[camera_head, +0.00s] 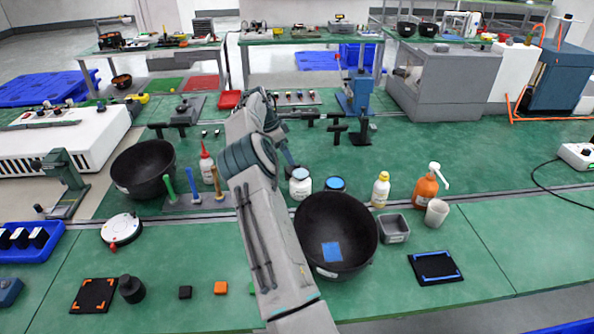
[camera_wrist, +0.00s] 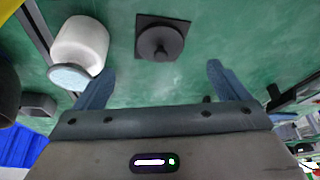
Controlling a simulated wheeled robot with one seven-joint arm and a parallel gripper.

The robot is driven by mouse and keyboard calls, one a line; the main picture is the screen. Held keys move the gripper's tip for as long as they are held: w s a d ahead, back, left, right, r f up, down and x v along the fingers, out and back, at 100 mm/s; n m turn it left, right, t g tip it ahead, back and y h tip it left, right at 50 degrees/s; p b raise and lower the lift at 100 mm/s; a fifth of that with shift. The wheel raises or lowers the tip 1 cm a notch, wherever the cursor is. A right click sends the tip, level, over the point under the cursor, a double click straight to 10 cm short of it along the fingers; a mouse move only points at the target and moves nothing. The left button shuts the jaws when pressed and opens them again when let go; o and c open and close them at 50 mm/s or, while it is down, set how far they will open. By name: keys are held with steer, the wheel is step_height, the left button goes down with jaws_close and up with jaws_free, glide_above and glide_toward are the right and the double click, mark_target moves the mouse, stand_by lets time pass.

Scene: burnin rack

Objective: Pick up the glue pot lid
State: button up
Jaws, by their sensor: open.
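In the wrist view a dark square piece with a round knob (camera_wrist: 160,40) lies flat on the green surface, ahead of the gap between my fingers. It looks like the glue pot lid, though its name cannot be confirmed. A white pot with a pale blue, speckled round end (camera_wrist: 78,50) is close to my left-hand finger. A white pot (camera_head: 300,183) shows right of my arm in the head view and may be the same one. My gripper (camera_wrist: 159,72) is open, with nothing between its fingers. My arm hides much of it in the head view.
A large black bowl (camera_head: 312,262) stands just right of my arm, with a white bottle (camera_head: 381,189) and an orange bottle (camera_head: 426,186) beyond it. A red-capped bottle (camera_head: 207,164) stands to the left.

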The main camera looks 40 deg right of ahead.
mark_target(296, 165)
steer(key=x, duration=0.4)
steer(key=shift+r, duration=0.1)
steer(key=p+x, duration=0.1)
steer(key=x, duration=0.1)
steer(key=p+x, duration=0.1)
steer(key=x, duration=0.2)
steer(key=shift+d+r, duration=0.1)
steer(key=shift+d, duration=0.3)
steer(key=c, duration=1)
